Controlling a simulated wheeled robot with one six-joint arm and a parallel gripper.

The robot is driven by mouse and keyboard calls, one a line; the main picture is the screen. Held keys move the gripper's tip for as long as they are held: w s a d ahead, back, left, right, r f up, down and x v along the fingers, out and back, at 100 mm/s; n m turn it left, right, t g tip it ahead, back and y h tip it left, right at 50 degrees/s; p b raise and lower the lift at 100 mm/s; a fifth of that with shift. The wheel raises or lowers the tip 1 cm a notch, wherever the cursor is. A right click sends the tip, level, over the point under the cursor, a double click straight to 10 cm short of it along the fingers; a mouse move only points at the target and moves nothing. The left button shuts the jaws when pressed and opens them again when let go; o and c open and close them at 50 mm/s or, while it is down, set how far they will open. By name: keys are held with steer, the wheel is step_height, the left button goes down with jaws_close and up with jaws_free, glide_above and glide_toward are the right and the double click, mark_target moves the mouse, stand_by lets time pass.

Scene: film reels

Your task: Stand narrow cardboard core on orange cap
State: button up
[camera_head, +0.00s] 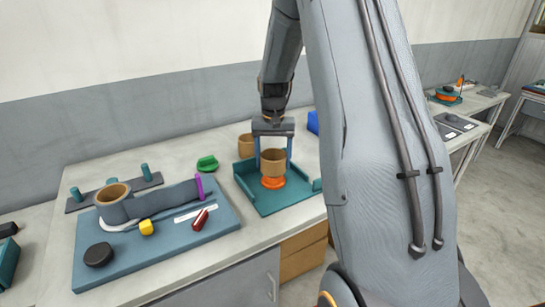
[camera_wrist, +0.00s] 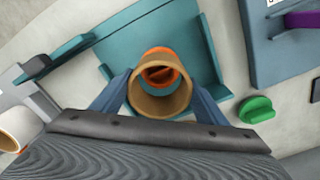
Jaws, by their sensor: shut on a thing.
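My gripper (camera_head: 273,157) is shut on a tan cardboard core (camera_head: 273,164), one finger on each side of it. The core is upright, right over the orange cap (camera_head: 272,182). I cannot tell whether the core touches the cap or hangs slightly above it. In the wrist view I look down into the open core (camera_wrist: 160,112); the orange cap (camera_wrist: 159,73) shows through its bore, with an orange edge past the far rim. The cap is on a teal tray (camera_head: 291,203).
Another tan core (camera_head: 245,143) stands behind the tray. A green piece (camera_head: 207,163) lies left of it.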

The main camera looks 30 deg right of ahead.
steer(key=shift+f+b, duration=0.8)
steer(key=shift+f, duration=0.7)
steer(key=shift+s+p, duration=0.1)
steer(key=shift+p, duration=0.35)
steer(key=shift+f, duration=0.6)
stand_by(0.4)
steer(key=o, duration=0.8)
steer(key=shift+c, duration=0.2)
steer(key=shift+r, duration=0.1)
step_height(320, 180, up, 11)
steer(key=p, duration=0.6)
steer(key=shift+a, duration=0.1)
stand_by(0.3)
